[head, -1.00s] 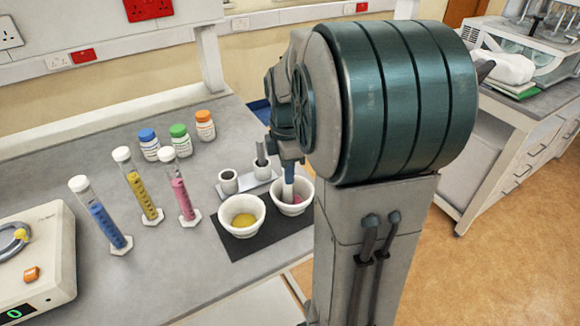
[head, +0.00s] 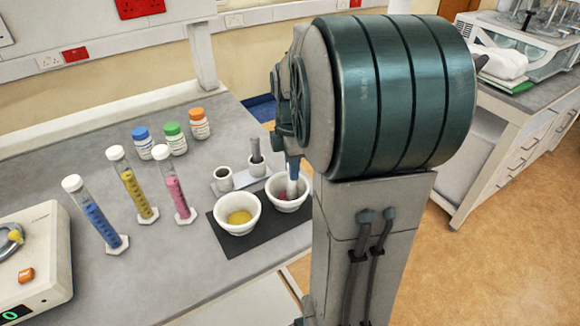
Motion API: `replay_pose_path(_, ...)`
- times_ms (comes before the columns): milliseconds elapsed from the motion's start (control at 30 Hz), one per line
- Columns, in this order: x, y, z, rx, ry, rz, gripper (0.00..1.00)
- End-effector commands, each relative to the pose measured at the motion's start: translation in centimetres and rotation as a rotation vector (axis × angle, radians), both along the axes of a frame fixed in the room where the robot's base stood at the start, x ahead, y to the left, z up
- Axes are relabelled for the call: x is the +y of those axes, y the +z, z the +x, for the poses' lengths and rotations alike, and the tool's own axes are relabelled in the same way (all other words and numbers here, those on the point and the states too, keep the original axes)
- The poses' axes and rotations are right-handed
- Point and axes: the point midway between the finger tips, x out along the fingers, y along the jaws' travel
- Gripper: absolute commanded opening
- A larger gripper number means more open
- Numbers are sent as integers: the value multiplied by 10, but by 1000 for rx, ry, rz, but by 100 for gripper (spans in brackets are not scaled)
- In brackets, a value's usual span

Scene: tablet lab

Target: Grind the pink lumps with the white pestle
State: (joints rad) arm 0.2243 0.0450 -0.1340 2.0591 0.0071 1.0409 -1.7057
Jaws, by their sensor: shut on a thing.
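The white pestle (head: 292,188) stands nearly upright with its lower end inside the right white mortar (head: 278,206). My gripper (head: 292,168) is shut on the pestle's upper part, above the mortar, and is partly hidden by my arm. The mortar's right edge lies close to my arm in the picture.
A second mortar (head: 237,226) with yellow material stands at left on the same dark mat (head: 236,249). Behind is a holder (head: 240,184) with an empty left cup and a dark-handled pestle (head: 256,147) in its right cup. Tubes, bottles and a balance (head: 45,262) stand further left.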

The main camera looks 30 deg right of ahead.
Motion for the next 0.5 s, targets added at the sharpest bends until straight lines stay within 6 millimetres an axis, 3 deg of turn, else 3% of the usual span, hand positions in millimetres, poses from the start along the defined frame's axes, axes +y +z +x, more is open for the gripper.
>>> replay_pose_path(500, 9, -1, 15, 0, 2, 0, 0)
